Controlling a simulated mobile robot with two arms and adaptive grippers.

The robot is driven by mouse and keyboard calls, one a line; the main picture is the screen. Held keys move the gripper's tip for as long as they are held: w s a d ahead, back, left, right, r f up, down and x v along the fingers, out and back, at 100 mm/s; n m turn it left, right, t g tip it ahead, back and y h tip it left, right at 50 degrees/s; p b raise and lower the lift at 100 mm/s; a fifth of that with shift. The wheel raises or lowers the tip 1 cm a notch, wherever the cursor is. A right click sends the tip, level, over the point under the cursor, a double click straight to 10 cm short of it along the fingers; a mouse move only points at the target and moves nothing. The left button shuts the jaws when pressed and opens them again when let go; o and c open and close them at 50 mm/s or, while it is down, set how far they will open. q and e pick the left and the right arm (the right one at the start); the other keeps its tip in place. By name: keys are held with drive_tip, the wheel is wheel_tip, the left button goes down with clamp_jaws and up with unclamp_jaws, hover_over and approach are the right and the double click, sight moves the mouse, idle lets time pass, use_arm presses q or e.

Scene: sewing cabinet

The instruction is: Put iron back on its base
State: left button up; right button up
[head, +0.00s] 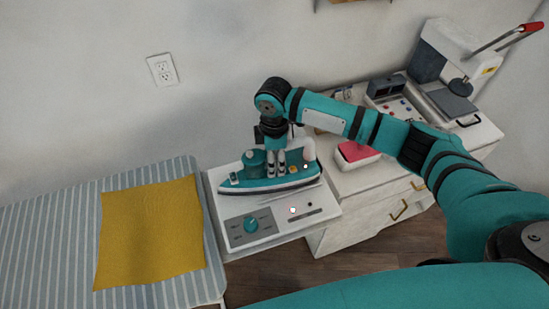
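The teal and white iron (262,183) is over the white base (262,238), which has a dial and a small red light on its front panel. Its pointed end faces left. I cannot tell whether the iron rests on the base or hovers just above it. My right gripper (276,172) points down at the top of the iron, with its fingers at the handle area. The fingers hide part of the iron, and their grip on it is not clear. My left gripper is not in view.
A striped ironing board (45,235) with a yellow cloth (150,232) lies at left. At right, a white cabinet (375,181) carries a box with a pink top (356,151), a small tray (392,98) and a press with a red-tipped lever (450,50). A wall stands behind.

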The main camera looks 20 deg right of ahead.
drive_tip(key=shift+s+d+f, duration=0.1)
drive_tip(key=shift+f, duration=0.15)
drive_tip(key=r, duration=1.2)
drive_tip(key=shift+w+r, duration=0.15)
drive_tip(key=shift+w, duration=0.1)
